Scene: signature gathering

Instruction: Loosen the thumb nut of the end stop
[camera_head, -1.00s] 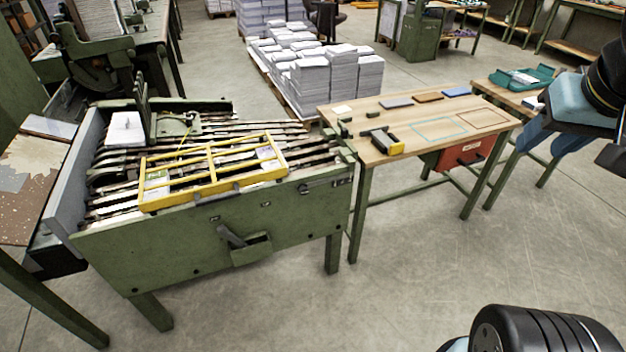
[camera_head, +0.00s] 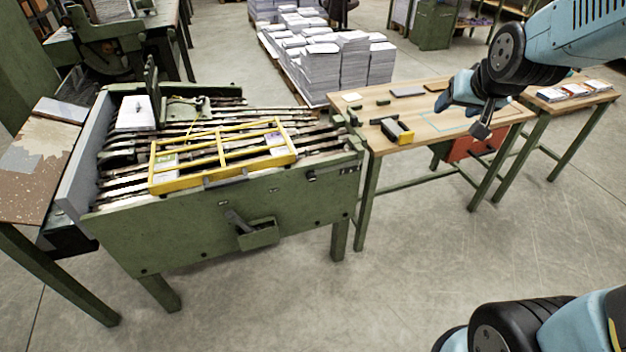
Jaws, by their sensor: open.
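The green gathering machine (camera_head: 190,235) stands at left, with a yellow guard frame (camera_head: 222,137) lying over its dark rails (camera_head: 120,160). A small fitting with dark parts (camera_head: 200,112) sits behind the guard, and small dark parts (camera_head: 345,122) show at the machine's right end. I cannot tell for sure which part is the end stop, and its thumb nut is too small to make out. My gripper (camera_head: 483,131) is open and appears empty, in front of the wooden table's right part and well to the right of the machine.
The wooden table (camera_head: 385,142) holds a yellow-and-black tool (camera_head: 397,130), small dark blocks and coloured outlines. A red box (camera_head: 470,143) is under it. A second table (camera_head: 560,105) with printed sheets stands right. Paper stacks (camera_head: 335,62) stand behind.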

